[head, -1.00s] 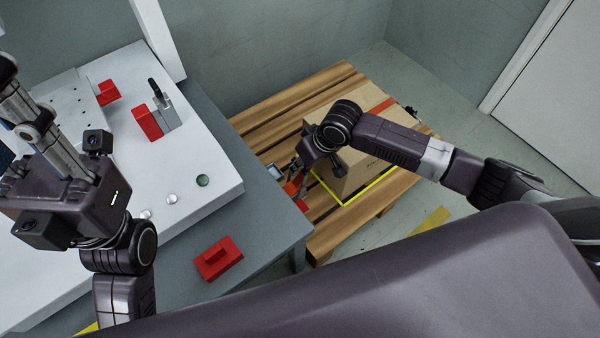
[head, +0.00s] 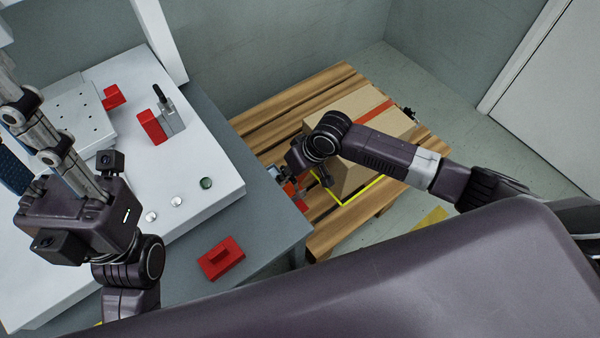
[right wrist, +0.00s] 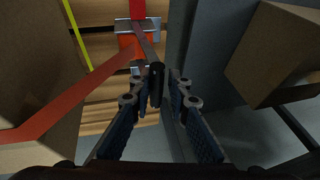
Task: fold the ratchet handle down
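The ratchet (right wrist: 134,42) is an orange-red and metal buckle on the red strap. It sits low beside the cardboard box, and part of it shows in the head view (head: 290,188). Its dark handle (right wrist: 157,84) sticks out toward my right wrist camera. My right gripper (right wrist: 160,82) is open, with the handle's end between its fingertips and a small gap visible on the right. In the head view, my right wrist hides most of this gripper. My left gripper (head: 45,135) is above the white panel, away from the ratchet; its fingertips are not clear.
The strapped cardboard box (head: 375,105) stands on a wooden pallet (head: 275,115) with a yellow outline. The grey table (head: 265,222) at left carries a white panel (head: 215,180), red blocks and a loose red piece (head: 220,258). A second brown box (right wrist: 272,55) shows in the right wrist view.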

